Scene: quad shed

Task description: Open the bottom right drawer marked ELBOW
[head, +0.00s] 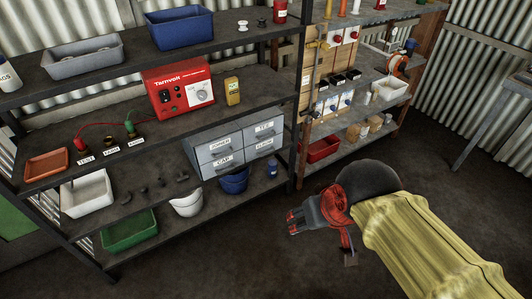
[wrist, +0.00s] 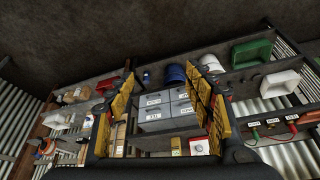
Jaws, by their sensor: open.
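A grey unit of small drawers (head: 236,148) stands on the middle shelf in the head view, with white labels and dark handles. The drawer marked ELBOW (head: 264,146) is its bottom right one and looks shut. The wrist view is upside down; there the drawer unit (wrist: 167,107) shows between my fingers, and the ELBOW drawer (wrist: 153,99) is at its upper left. My gripper (head: 292,222) is open and empty, in front of the shelves, lower than the drawers and to their right, apart from them. My gripper also shows in the wrist view (wrist: 168,72), its yellow finger pads wide apart.
A blue bowl (head: 234,181) and a small blue jar (head: 272,169) stand below the drawers. A red Tornvolt box (head: 178,88) and a yellow meter (head: 232,91) stand above and left. A black shelf post (head: 297,120) rises right of the drawers. The floor in front is clear.

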